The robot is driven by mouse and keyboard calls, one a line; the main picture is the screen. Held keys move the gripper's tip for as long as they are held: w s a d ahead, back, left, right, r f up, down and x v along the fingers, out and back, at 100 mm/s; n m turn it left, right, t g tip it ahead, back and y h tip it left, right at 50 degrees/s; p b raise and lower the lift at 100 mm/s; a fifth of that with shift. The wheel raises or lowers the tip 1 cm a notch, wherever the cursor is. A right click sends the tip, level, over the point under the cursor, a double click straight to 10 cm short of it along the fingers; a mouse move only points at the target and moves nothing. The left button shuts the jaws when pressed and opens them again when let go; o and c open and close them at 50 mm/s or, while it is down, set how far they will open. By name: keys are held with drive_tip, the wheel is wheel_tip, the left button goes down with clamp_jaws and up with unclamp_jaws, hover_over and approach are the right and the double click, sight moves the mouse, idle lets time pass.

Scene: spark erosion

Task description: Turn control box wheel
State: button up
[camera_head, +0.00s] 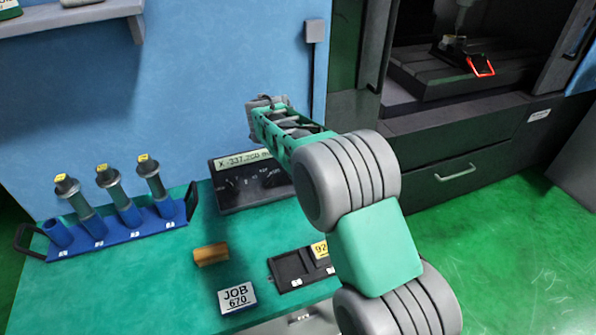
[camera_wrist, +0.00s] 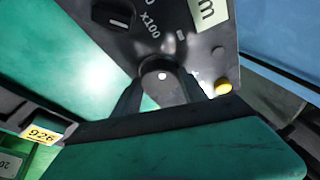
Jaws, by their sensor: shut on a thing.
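The dark control box (camera_head: 238,188) stands on the green bench top in the head view, with a lit display (camera_head: 243,159) reading an X value. In the wrist view the control box (camera_wrist: 207,50) shows tilted, with a pointer knob marked x100 (camera_wrist: 119,17) and a yellow button (camera_wrist: 222,87). Its round dark wheel (camera_wrist: 160,65) has a pale dot and sits between the fingers of my gripper (camera_wrist: 160,88). The gripper is shut on the wheel. My arm hides part of the box in the head view, and the fingertips do not show clearly there.
A blue rack (camera_head: 120,228) with several tool holders stands left on the bench. An orange-brown block (camera_head: 211,254), a JOB 670 sign (camera_head: 237,298) and a black tray (camera_head: 291,272) lie in front. A machine with a drawer (camera_head: 450,155) is at the right.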

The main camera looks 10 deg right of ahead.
drive_tip(key=n+b, duration=0.1)
drive_tip(key=n, duration=0.1)
drive_tip(key=f+n+t+b, duration=0.1)
drive_tip(key=n+b, duration=0.1)
drive_tip(key=n+t+b, duration=0.1)
drive_tip(key=n+b, duration=0.1)
drive_tip(key=shift+s+f, duration=0.15)
drive_tip(key=shift+s, duration=0.2)
drive_tip(key=n+t+b, duration=0.1)
drive_tip(key=n+b, duration=0.1)
drive_tip(key=n, duration=0.1)
drive_tip(key=shift+s+n+b, duration=0.1)
drive_tip(key=shift+n+b, duration=0.25)
drive_tip(key=shift+n, duration=0.05)
drive_tip(key=shift+n+t+y+b, duration=0.45)
drive_tip(key=shift+n+b, duration=0.4)
drive_tip(key=shift+n, duration=0.55)
drive_tip(key=o, duration=1.3)
drive_tip(key=shift+s+d+r, duration=0.1)
drive_tip(key=shift+r, duration=0.1)
drive_tip(key=shift+o, duration=0.3)
drive_tip(key=shift+w, duration=0.2)
drive_tip(key=shift+r, duration=0.1)
